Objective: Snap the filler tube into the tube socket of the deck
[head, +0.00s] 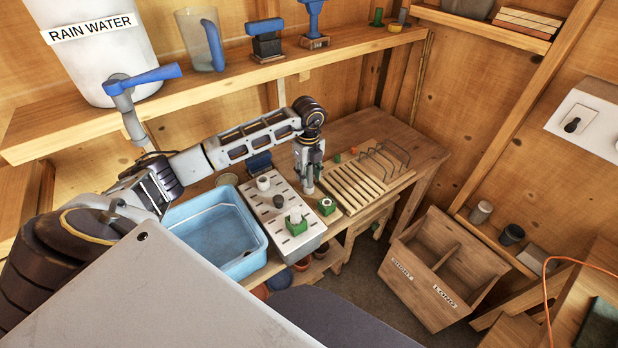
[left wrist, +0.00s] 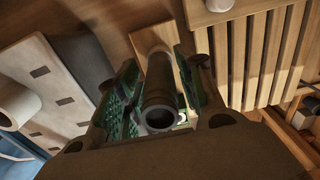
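The filler tube (left wrist: 158,95) is a grey hollow cylinder, its open end towards the left wrist camera. My left gripper (head: 309,180) is shut on it, with green-padded fingers (left wrist: 155,92) close along both sides. In the head view the tube (head: 308,187) points down below the fingers, beside the deck. Whether its lower end touches anything is unclear. The pale slotted deck (head: 275,227) lies to the gripper's left. A white hollow collar (head: 263,183), apparently the tube socket, stands near its back end; it also shows in the left wrist view (left wrist: 14,106). My right gripper is out of view.
A green block with a white piece (head: 296,222) and a dark knob (head: 278,201) are on the deck. A blue tub (head: 205,228) is to its left. Another green block (head: 326,206) and a slatted wooden rack (head: 352,188) are right of the gripper. A shelf (head: 215,88) runs behind.

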